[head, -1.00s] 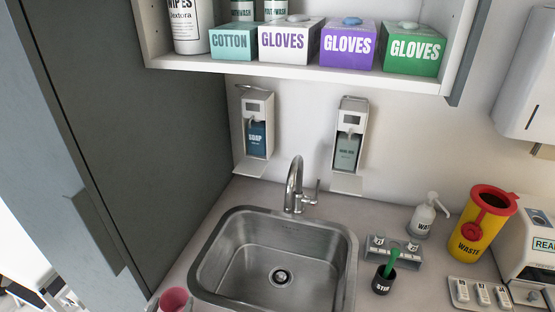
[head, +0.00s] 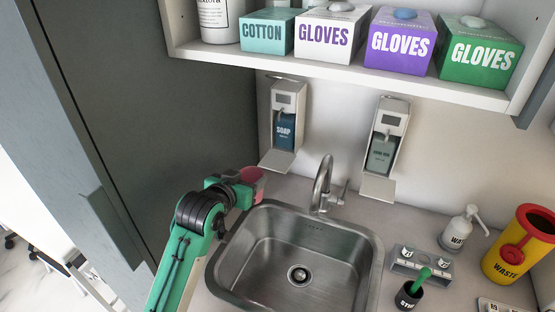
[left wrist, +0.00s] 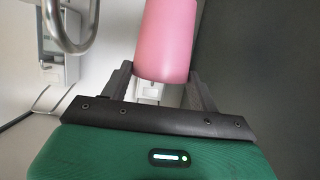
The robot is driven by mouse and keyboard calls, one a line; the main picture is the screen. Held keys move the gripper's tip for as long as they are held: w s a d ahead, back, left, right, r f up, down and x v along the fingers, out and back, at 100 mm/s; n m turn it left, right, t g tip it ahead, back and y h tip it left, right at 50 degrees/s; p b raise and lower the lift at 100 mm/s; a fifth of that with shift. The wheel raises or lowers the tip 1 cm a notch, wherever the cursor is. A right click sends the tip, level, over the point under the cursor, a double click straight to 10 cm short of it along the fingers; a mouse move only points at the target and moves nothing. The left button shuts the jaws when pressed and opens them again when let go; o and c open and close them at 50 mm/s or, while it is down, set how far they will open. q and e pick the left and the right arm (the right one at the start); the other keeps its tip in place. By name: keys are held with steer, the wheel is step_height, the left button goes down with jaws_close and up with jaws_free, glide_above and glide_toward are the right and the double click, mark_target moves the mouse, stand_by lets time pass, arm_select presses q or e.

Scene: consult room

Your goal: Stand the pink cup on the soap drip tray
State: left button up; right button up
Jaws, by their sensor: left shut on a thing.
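The pink cup (head: 252,176) is held in my left gripper (head: 238,186), left of the sink's back corner in the head view. In the left wrist view the pink cup (left wrist: 166,40) stands between the two fingers, which are shut on it. The soap drip tray (head: 277,162) is the pale plate under the wall soap dispenser (head: 287,118). The tray's top looks bare. My right gripper is not in view.
The faucet (head: 322,185) rises behind the steel sink (head: 300,215), right of the cup. A second dispenser (head: 386,140) with its own tray hangs further right. The shelf (head: 350,75) with boxes overhangs above. A dark panel (head: 190,120) closes off the left.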

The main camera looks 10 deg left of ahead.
arm_select(q)
steer(key=w+d+p, duration=0.1)
steer(key=w+p, duration=0.2)
steer(key=w, duration=0.3)
steer(key=w+d+p, duration=0.1)
steer(key=w+p, duration=0.2)
steer(key=w, duration=0.3)
steer(key=w+d+p, duration=0.1)
steer(key=w+p, duration=0.1)
steer(key=w, duration=0.5)
steer(key=shift+p, duration=0.4)
steer(key=shift+f, duration=0.3)
steer(key=shift+w+d+f, duration=0.1)
steer(key=o, duration=1.4)
